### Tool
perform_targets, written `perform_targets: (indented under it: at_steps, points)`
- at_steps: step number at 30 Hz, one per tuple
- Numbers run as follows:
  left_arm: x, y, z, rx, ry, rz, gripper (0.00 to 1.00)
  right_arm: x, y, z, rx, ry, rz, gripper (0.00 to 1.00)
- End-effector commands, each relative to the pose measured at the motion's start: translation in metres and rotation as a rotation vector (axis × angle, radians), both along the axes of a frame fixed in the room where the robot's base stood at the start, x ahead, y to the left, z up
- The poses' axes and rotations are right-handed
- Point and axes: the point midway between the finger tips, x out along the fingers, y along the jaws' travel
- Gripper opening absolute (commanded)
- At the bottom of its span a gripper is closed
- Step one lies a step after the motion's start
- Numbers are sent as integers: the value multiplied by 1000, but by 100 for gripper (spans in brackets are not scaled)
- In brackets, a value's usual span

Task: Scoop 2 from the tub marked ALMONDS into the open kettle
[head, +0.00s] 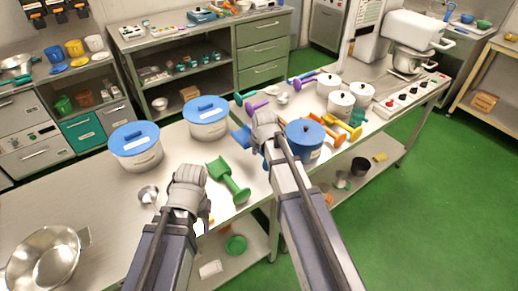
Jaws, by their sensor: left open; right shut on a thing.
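Two white tubs with blue lids, a left one (137,150) and a right one (208,122), stand on the steel table; their labels are too small to read. A blue tub or pot (306,140) stands partly behind my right arm. My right gripper (262,122) is shut, and a blue scoop-like piece (241,137) shows beside it; the grip itself is hidden. My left gripper (190,175) is open and empty above the table, left of a green scoop (230,181). A wide open steel vessel (44,262) stands at the lower left; I cannot tell whether it is the kettle.
A small steel cup (148,193) stands near the left tub. Bare tabletop (85,205) lies at the left.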

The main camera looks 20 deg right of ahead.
Motion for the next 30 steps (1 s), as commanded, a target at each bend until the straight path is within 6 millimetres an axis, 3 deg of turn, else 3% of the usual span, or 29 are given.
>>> perform_targets:
  at_steps: [14,23,30]
  points:
    - [0,0,46,0,0,0,46,0,0,46,0,0,0,0]
    - [0,0,45,0,0,-1,46,0,0,45,0,0,0,0]
    - [0,0,19,0,0,-1,46,0,0,19,0,0,0,0]
